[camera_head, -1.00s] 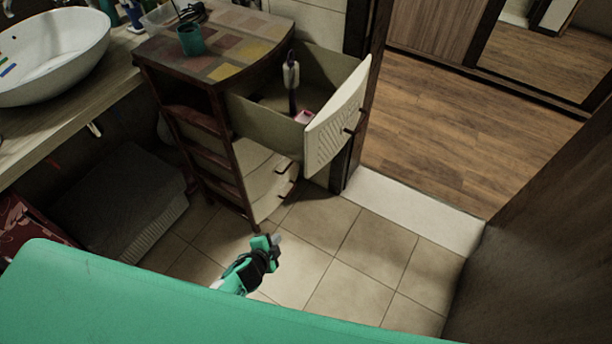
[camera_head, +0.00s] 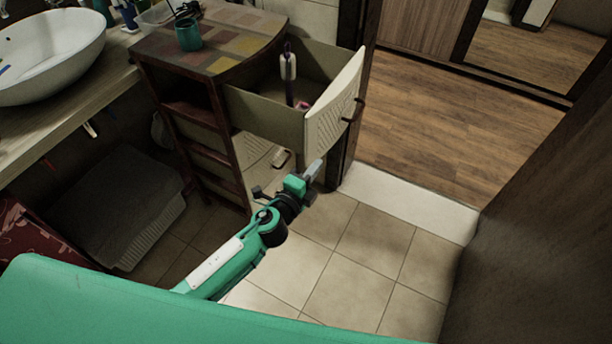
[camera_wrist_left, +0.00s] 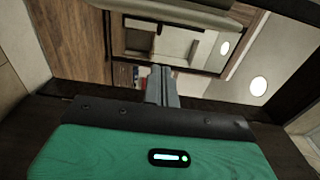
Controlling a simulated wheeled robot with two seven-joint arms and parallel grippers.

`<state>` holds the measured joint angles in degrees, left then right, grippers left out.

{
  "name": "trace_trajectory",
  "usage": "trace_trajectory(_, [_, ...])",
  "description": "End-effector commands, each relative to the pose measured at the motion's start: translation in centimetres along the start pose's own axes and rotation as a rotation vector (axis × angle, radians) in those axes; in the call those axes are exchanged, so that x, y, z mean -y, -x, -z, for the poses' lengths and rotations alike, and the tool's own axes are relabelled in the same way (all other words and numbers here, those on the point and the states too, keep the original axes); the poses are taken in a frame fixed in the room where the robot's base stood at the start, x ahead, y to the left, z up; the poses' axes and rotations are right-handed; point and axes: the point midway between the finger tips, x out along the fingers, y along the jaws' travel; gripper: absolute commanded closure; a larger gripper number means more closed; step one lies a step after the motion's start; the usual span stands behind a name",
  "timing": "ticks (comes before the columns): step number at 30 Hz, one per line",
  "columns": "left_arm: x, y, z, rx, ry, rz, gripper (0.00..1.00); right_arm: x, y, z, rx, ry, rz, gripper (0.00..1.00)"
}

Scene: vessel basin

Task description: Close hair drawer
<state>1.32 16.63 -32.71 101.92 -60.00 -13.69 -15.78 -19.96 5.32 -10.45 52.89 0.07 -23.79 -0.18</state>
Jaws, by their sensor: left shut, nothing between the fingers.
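The open top drawer (camera_head: 270,118) juts out to the right from a small dark wooden cabinet (camera_head: 197,75) in the head view. Its pale front panel (camera_head: 334,103) has a dark handle (camera_head: 357,110). A brush-like item (camera_head: 288,75) stands inside, with a small pinkish thing near it. My left gripper (camera_head: 314,170) is shut and empty. In the head view it appears just below the drawer front, apart from the handle. Its shut fingers (camera_wrist_left: 162,86) also show in the left wrist view, where I cannot make out the drawer. My right gripper is not in view.
A green cup (camera_head: 188,34) stands on the cabinet top. A white basin (camera_head: 48,52) is on the counter at left. A folded grey towel-like stack (camera_head: 118,205) lies beneath. Tiled floor (camera_head: 345,265) is clear; a dark wall bounds the right.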

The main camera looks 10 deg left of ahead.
Motion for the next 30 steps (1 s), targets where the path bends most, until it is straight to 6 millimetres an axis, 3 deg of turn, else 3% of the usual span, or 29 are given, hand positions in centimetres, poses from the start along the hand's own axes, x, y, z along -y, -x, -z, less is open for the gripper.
trace_trajectory(7, [0.1, -4.5, -0.3, 0.002, -0.001, -0.001, 1.00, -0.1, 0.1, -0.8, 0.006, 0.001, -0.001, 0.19])
trace_trajectory(15, [-0.1, -5.1, -3.5, 0.000, -0.001, -0.002, 1.00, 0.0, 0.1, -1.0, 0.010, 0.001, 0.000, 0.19])
trace_trajectory(30, [-0.1, -5.1, -4.0, 0.001, 0.000, -0.002, 1.00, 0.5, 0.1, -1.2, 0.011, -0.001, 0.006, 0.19])
